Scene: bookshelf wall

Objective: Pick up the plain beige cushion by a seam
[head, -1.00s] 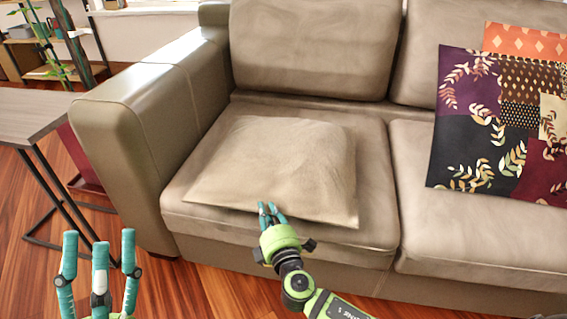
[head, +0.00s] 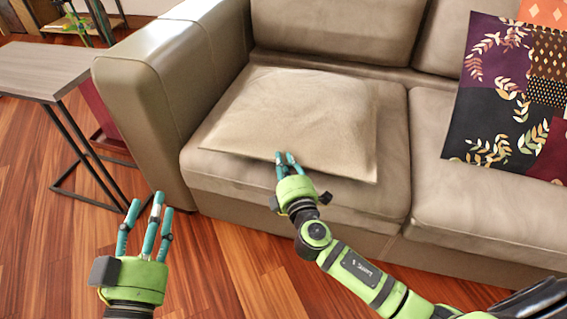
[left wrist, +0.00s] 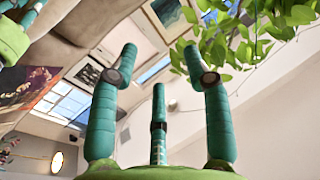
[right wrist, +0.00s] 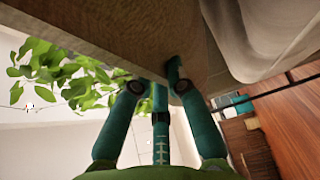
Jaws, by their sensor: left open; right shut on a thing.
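The plain beige cushion (head: 295,115) lies on the left seat of the sofa in the head view. My right gripper (head: 284,160) is at the cushion's front edge, its teal fingers shut on the seam there. In the right wrist view the fingers (right wrist: 158,95) meet the underside of a beige surface, which hides part of the grip. My left gripper (head: 145,210) is open and empty in front of the sofa's left arm, well apart from the cushion. In the left wrist view its fingers (left wrist: 155,75) are spread, with nothing between them.
The beige sofa (head: 480,220) fills the middle and right, with a padded left arm (head: 150,90). A patterned cushion (head: 510,100) leans on its right part. A side table (head: 45,70) with a black frame stands at the left. The wooden floor (head: 60,250) in front is clear.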

